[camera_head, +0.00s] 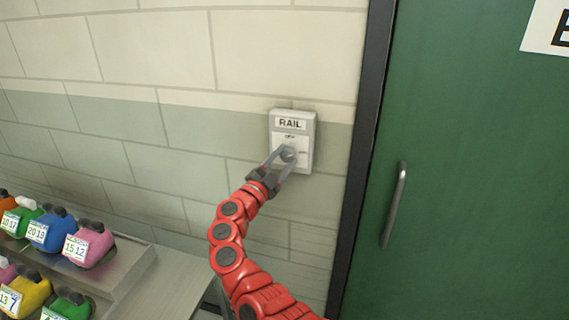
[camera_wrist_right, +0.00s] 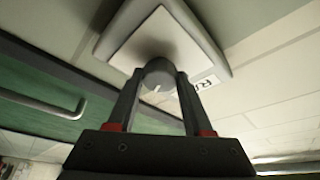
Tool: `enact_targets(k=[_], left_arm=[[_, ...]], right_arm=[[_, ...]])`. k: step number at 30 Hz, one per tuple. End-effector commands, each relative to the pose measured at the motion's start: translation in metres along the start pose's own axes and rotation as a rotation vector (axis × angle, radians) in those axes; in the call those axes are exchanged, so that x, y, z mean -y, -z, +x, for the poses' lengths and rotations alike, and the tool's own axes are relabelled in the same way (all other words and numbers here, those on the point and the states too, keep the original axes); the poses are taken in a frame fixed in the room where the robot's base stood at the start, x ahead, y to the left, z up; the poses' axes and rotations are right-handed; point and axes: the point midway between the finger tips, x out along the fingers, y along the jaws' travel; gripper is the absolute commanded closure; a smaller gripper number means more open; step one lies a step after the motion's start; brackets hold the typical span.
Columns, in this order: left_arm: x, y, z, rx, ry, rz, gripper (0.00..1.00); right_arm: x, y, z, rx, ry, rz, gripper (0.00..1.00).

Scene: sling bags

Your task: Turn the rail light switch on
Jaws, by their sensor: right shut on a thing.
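The rail light switch (camera_head: 304,126) is a pale grey wall box with a "RAIL" label and a round grey knob (camera_head: 288,154) on its lower face. My right gripper (camera_head: 284,158) reaches it from below, with its fingers on both sides of the knob and shut on it. In the right wrist view the knob (camera_wrist_right: 159,74) sits between the fingertips, a light mark line on its face. The box (camera_wrist_right: 215,50) is behind it. Small markings on the plate are too small to read surely. My left gripper is not in view.
A green door (camera_head: 470,180) with a metal handle (camera_head: 394,205) and dark frame stands right of the switch. Several colourful numbered bags (camera_head: 90,245) sit on a stepped metal rack (camera_head: 135,270) at lower left. The brick wall around the switch is clear.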

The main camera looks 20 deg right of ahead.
Motion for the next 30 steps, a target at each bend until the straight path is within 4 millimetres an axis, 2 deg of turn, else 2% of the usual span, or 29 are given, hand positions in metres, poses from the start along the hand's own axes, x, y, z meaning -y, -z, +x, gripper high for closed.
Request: enact_targets(k=[6, 15, 30], left_arm=[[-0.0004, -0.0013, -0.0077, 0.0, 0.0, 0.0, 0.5], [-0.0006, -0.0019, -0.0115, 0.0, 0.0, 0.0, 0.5], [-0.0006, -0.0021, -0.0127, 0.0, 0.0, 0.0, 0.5]], right_arm=[[0.0021, 0.0, -0.0007, -0.001, -0.069, 0.174, 1.0], [0.0025, 0.0004, 0.0003, 0.0, -0.141, 0.344, 1.0], [0.0023, 0.001, 0.0006, -0.001, -0.177, 0.425, 1.0]])
